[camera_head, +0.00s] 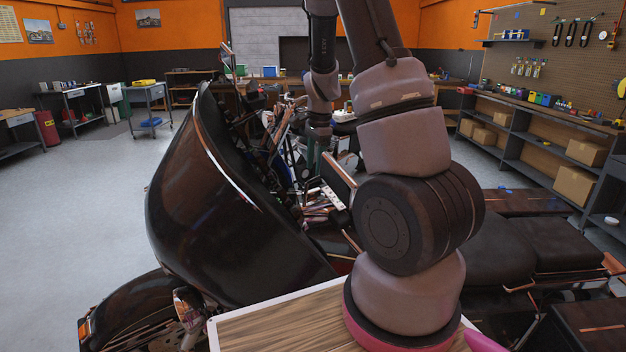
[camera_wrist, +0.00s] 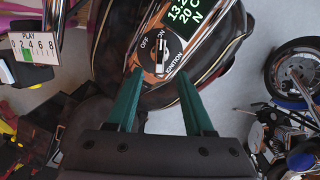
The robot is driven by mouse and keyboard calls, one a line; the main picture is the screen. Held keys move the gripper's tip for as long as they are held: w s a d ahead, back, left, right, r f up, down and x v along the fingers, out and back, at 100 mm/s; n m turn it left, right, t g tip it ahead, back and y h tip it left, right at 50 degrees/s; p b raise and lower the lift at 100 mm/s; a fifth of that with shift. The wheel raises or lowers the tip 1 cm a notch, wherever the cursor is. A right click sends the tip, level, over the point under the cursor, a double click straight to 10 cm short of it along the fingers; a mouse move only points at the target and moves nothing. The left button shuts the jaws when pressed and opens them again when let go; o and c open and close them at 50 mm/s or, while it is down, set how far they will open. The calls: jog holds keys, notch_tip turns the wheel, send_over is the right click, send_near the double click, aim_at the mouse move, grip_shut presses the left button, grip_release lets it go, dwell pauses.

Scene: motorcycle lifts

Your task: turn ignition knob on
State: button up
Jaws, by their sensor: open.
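The ignition knob (camera_wrist: 160,57) shows in the wrist view as a small dark round knob with a pale bar. It sits on a black panel with OFF, ON and IGNITION lettering around it. The bar looks roughly upright in the picture; I cannot tell its exact setting. My gripper (camera_wrist: 159,73) is open, with one teal finger on each side of the knob's lower part. I cannot tell whether either finger touches it. In the head view my gripper (camera_head: 311,158) is small and partly hidden by my arm, and the knob is not visible.
A lit green display (camera_wrist: 187,12) sits beside the knob. A PLAY scale (camera_wrist: 34,47) is at left in the wrist view. The motorcycle's large black fairing (camera_head: 205,190) stands left of my arm, with its seat (camera_head: 490,245) at right. Open floor (camera_head: 85,200) lies left.

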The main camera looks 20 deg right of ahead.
jog(key=shift+s+d+r, duration=0.1)
jog(key=shift+r, duration=1.15)
jog(key=shift+r, duration=0.1)
